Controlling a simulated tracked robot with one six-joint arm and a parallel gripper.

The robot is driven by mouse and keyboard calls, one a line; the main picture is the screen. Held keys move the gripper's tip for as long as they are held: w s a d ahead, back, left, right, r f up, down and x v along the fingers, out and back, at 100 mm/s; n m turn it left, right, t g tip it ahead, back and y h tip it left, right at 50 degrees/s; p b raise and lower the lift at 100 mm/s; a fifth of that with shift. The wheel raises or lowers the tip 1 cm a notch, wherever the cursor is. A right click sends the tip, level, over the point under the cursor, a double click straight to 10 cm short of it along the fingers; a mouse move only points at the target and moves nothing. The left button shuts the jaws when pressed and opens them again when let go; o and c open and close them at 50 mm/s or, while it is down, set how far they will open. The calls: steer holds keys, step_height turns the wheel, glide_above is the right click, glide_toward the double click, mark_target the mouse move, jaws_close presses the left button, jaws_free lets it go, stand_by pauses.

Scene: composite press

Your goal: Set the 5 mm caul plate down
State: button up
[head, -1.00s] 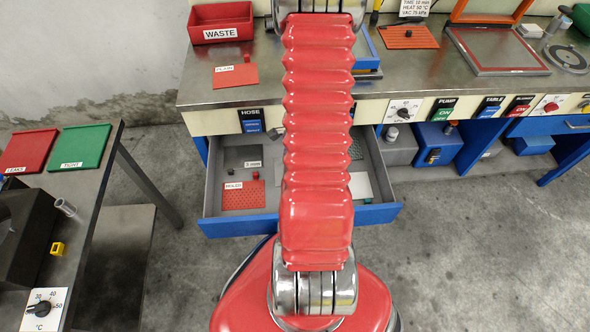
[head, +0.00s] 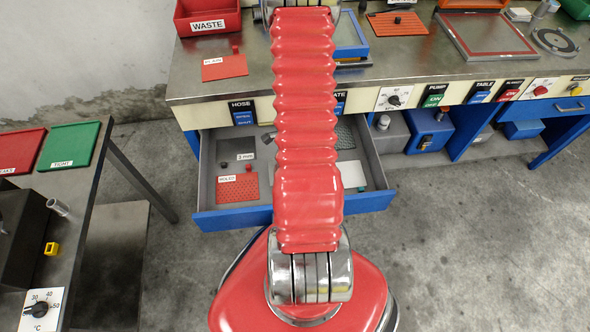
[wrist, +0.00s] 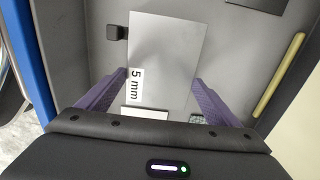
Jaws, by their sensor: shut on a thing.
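The 5 mm caul plate (wrist: 168,45) is a flat light grey sheet with a "5 mm" label. In the wrist view it lies between the purple fingers of my gripper (wrist: 159,78), which is shut on it. The plate is over the grey floor of the open drawer (head: 290,218); I cannot tell whether it touches the floor. In the head view my red arm hides the gripper and most or all of the plate.
A small dark block (wrist: 117,32) sits beside the held plate. The bench (head: 215,85) overhangs the drawer's back.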

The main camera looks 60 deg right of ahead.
steer(key=shift+f, duration=2.1)
steer(key=o, duration=1.2)
steer(key=shift+r, duration=0.1)
step_height(320, 180, up, 12)
